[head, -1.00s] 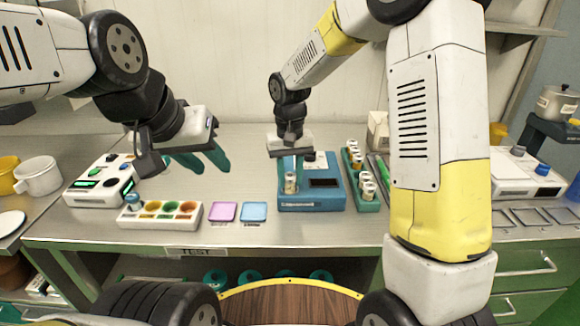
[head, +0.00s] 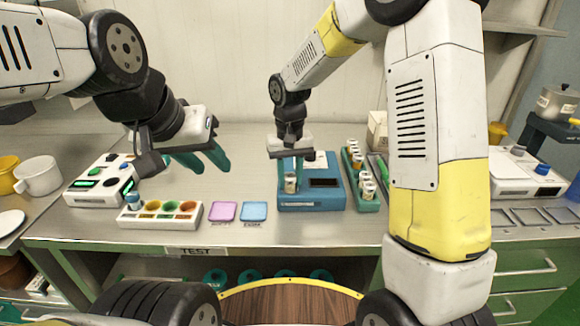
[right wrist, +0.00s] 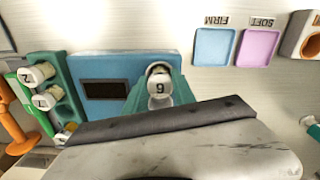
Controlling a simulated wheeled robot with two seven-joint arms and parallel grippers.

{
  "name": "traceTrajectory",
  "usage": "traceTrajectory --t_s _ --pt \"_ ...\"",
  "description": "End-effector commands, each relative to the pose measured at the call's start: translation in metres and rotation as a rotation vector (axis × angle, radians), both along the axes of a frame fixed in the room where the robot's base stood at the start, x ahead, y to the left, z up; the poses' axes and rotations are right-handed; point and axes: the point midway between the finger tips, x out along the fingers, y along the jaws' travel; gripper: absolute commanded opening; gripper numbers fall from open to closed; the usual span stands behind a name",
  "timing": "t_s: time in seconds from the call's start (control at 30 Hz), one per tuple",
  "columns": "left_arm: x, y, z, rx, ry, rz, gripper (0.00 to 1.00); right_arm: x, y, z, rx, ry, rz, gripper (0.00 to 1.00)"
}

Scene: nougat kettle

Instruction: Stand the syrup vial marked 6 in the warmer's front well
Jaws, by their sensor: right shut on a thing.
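The syrup vial marked 6 (head: 290,184) is held upright in my right gripper (head: 291,165), over the front left part of the blue warmer (head: 325,201). In the right wrist view its pale cap with the digit (right wrist: 159,87) shows between the green fingers of the right gripper (right wrist: 155,95), which are shut on it. The vial's lower end is at the front well, but I cannot tell how deep it sits. The warmer (right wrist: 122,65) has a dark display. My left gripper (head: 203,160) hangs empty and open over the left of the bench.
A green rack (head: 368,205) with several capped vials stands close right of the warmer. A pink tray (head: 223,211) and a blue tray (head: 254,212) lie to its left. A block with coloured wells (head: 160,218) and a white button box (head: 88,196) stand further left.

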Motion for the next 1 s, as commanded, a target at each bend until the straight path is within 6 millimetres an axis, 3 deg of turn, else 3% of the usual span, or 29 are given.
traceTrajectory --t_s 0.37,0.4,0.43,0.77,1.0 --pt "0.0 0.0 0.0 0.0 0.0 0.0 0.36 0.0 0.0 -0.008 0.0 0.0 0.0 0.0" --pt "0.0 0.0 0.0 0.0 0.0 0.0 0.36 0.0 0.0 -0.008 0.0 -0.001 0.0 0.33" --pt "0.0 0.0 0.0 0.0 0.0 0.0 0.36 0.0 0.0 -0.008 0.0 -0.001 0.0 0.39" --pt "0.0 0.0 0.0 0.0 0.0 0.0 0.36 0.0 0.0 -0.007 0.0 -0.001 0.0 0.4" --pt "0.0 0.0 0.0 0.0 0.0 0.0 0.36 0.001 0.0 0.01 0.0 -0.002 0.001 0.4"
